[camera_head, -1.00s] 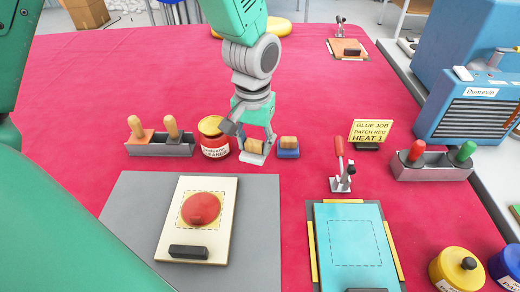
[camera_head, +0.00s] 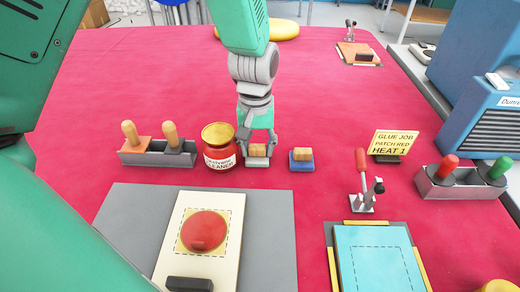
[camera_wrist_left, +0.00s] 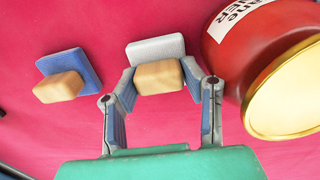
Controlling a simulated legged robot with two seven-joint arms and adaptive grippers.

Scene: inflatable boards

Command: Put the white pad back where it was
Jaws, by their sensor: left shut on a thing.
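The white pad (camera_wrist_left: 156,47) has a pale base and a tan wooden handle block (camera_wrist_left: 158,76). In the head view the white pad (camera_head: 257,161) stands on the red table between the cleaner can and the blue pad. My left gripper (camera_head: 257,141) points down over it and is shut on its wooden handle. In the left wrist view my left gripper (camera_wrist_left: 160,90) has one finger on each side of the handle. The pad's base looks to be at table level, but I cannot tell whether it touches. My right gripper is not in view.
A red cleaner can (camera_head: 219,155) stands close on the left of the pad. A blue pad (camera_head: 302,163) with a wooden block sits on the right. A grey holder (camera_head: 158,153) with two handled tools is further left. A board with a red patch (camera_head: 205,231) lies in front.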

